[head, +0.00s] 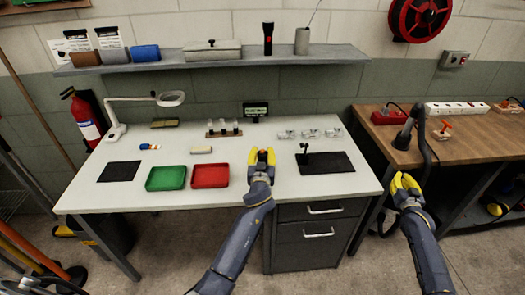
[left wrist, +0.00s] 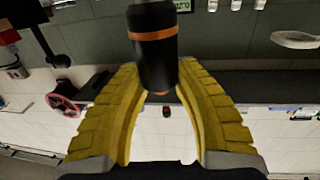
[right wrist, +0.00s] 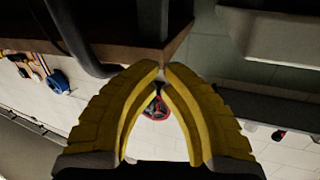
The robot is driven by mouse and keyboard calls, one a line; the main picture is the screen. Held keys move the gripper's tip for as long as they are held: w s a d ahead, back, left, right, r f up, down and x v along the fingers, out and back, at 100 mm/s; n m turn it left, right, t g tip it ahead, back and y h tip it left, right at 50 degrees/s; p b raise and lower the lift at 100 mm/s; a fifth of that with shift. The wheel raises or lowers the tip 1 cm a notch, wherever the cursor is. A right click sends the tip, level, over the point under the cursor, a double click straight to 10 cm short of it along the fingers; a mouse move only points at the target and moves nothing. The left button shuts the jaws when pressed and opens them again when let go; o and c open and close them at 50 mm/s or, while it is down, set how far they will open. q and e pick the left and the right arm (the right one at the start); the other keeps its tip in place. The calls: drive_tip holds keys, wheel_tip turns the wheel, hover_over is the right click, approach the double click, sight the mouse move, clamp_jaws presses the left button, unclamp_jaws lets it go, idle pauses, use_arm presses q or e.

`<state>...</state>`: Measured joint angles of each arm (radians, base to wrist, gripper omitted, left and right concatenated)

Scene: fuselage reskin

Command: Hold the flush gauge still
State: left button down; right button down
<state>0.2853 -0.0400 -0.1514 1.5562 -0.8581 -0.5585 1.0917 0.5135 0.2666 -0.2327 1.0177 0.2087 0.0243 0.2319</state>
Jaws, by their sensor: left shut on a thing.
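My left gripper (head: 262,156) is over the front middle of the white workbench, shut on a dark cylinder with an orange band, which I take to be the flush gauge (left wrist: 153,48). In the left wrist view the yellow fingers (left wrist: 158,85) sit on both sides of the gauge. In the head view the fingers mostly hide it, and I cannot tell whether it touches the bench. My right gripper (head: 404,184) is off the bench's right side, its yellow fingertips (right wrist: 161,68) together with nothing between them.
Green (head: 166,178) and red (head: 210,176) trays lie left of my left gripper. A dark mat (head: 327,163) with a small black stand lies to its right. A small display (head: 255,109) stands behind. The wooden bench (head: 443,150) is at the right, with a gap between benches.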

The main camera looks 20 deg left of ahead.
drive_tip(key=w+a+r+y, duration=0.2)
drive_tip(key=w+a+r, duration=0.5)
drive_tip(key=r, duration=0.4)
drive_tip(key=a+r+g+y, duration=0.3)
drive_tip(key=a, duration=1.5)
wheel_tip(320, 180, up, 8)
drive_tip(key=n+g+y, duration=0.2)
drive_tip(key=n+g, duration=0.1)
drive_tip(key=g, duration=0.6)
hover_over(261, 150)
drive_tip(key=shift+w+a, duration=0.15)
drive_tip(key=shift+w, duration=0.25)
drive_tip(key=shift+f, duration=0.15)
drive_tip(key=shift+f, duration=4.25)
drive_tip(key=shift+f, duration=0.25)
